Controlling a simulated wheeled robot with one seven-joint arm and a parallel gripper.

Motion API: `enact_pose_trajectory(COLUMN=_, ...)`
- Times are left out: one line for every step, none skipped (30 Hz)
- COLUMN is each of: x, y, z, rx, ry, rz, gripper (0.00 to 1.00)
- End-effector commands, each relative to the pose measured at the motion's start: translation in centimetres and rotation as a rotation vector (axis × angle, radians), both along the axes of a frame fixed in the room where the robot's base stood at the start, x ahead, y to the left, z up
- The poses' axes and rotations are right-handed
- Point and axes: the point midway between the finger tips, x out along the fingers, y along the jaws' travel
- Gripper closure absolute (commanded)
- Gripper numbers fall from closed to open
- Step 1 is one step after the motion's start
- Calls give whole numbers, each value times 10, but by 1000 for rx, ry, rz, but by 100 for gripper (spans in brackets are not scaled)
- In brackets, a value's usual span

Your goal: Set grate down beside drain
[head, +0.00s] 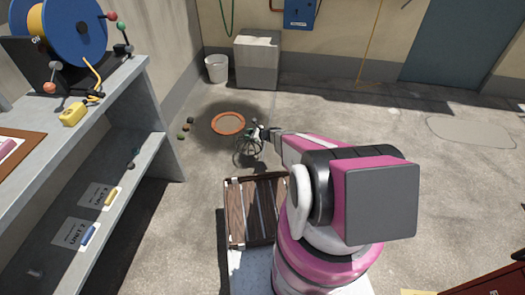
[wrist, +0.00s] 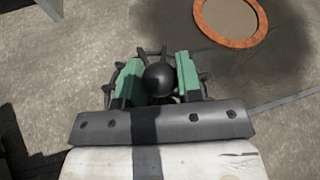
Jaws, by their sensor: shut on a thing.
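The drain (head: 228,133) is a round opening with a copper-orange rim, set in a dark damp patch of floor. It also shows at the top right of the wrist view (wrist: 207,28). The grate (head: 248,155) is a dark, domed wire cage just in front and to the right of the drain. My gripper (head: 258,134) is shut on the grate's black ball knob (wrist: 159,79), between green fingers. Dark bars of the grate (wrist: 204,79) show on both sides of the fingers. The grate is apart from the rim in the picture. I cannot tell whether it touches the floor.
Several small dark lumps (head: 185,133) lie left of the drain. A white bucket (head: 217,68) and a grey box (head: 257,65) stand behind it. A slatted wooden crate (head: 237,215) is nearer me. Shelving (head: 150,120) lines the left. Floor to the right is open.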

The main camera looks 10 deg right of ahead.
Motion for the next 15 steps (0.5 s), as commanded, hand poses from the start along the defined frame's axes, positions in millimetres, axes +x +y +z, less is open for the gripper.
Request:
enact_pose_trajectory(x=1, y=1, z=-7, rx=2, ry=1, rz=-1, gripper=100)
enact_pose_trajectory(x=1, y=0, z=-10, rx=2, ry=1, rz=-1, gripper=100)
enact_pose_trajectory(x=3, y=-2, z=-14, rx=2, ry=1, rz=-1, gripper=100)
enact_pose_trajectory(x=5, y=-4, z=-16, rx=2, ry=1, rz=-1, gripper=100)
enact_pose_trajectory(x=7, y=-7, z=-19, rx=2, ry=0, rz=-2, gripper=100)
enact_pose_trajectory(x=11, y=-12, z=-23, rx=1, ry=0, rz=-3, gripper=100)
enact_pose_trajectory(x=14, y=-16, z=-26, rx=1, ry=0, rz=-4, gripper=100)
enact_pose_trajectory(x=17, y=-21, z=-29, rx=1, ry=0, rz=-3, gripper=100)
enact_pose_trajectory(x=22, y=-27, z=-34, rx=2, ry=0, rz=-3, gripper=100)
enact_pose_trajectory(x=26, y=-31, z=-38, rx=1, ry=-1, rz=-2, gripper=100)
enact_pose_trajectory(x=29, y=-36, z=-41, rx=1, ry=-1, rz=-2, gripper=100)
enact_pose_trajectory(x=33, y=-43, z=-45, rx=0, ry=0, rz=-3, gripper=100)
enact_pose_trajectory(x=37, y=-47, z=-49, rx=0, ry=0, rz=-3, gripper=100)
enact_pose_trajectory(x=40, y=-51, z=-52, rx=1, ry=0, rz=-3, gripper=100)
enact_pose_trajectory(x=44, y=-57, z=-56, rx=2, ry=0, rz=-3, gripper=100)
